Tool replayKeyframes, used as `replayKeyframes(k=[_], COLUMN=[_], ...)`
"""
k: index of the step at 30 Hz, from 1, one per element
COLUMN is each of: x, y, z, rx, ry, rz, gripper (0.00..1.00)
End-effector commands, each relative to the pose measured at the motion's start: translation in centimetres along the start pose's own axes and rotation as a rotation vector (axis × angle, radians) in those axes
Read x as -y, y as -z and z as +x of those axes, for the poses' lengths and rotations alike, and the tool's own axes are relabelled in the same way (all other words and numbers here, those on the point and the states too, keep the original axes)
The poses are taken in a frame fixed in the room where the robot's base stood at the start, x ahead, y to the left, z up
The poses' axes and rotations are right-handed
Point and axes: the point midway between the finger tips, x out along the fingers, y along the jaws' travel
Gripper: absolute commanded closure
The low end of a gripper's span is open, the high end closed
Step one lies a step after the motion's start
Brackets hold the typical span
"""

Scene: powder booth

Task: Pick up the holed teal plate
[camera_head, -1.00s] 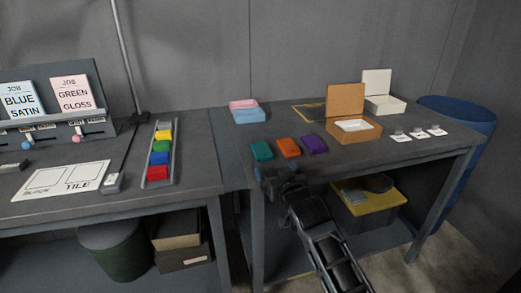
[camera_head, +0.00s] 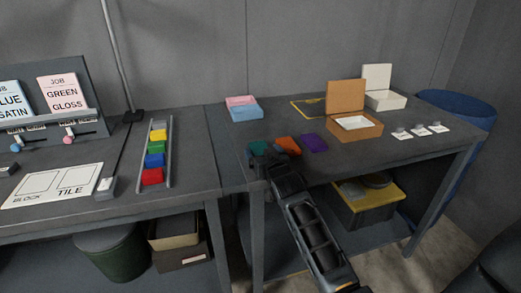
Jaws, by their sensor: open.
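The teal plate (camera_head: 258,147) lies near the front left of the right-hand table (camera_head: 405,153). Its lower part is hidden by my gripper, and a hole in it is too small to make out. My gripper (camera_head: 257,163) is open, at the table's front edge, overlapping the teal plate in this view. I cannot tell whether the fingers touch it. An orange plate (camera_head: 287,144) and a purple plate (camera_head: 313,142) lie in a row to its right.
A pink and blue box (camera_head: 243,110) stands behind the plates. An open brown box (camera_head: 369,131) and a white box (camera_head: 386,103) are to the right, with several small tagged items (camera_head: 420,131). A rack of coloured blocks (camera_head: 155,158) is on the left table.

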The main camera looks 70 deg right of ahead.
Motion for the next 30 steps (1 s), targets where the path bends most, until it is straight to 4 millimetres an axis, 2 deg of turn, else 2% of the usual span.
replayKeyframes(k=[3, 10, 30], x=[0.00, 0.01, 0.02], y=[0.00, -0.06, 0.04], z=[0.71, 0.74, 0.72], rx=[0.001, 0.001, -0.001], ry=[0.000, 0.000, 0.001], rz=[0.000, 0.000, 0.000], gripper=[0.08, 0.09, 0.72])
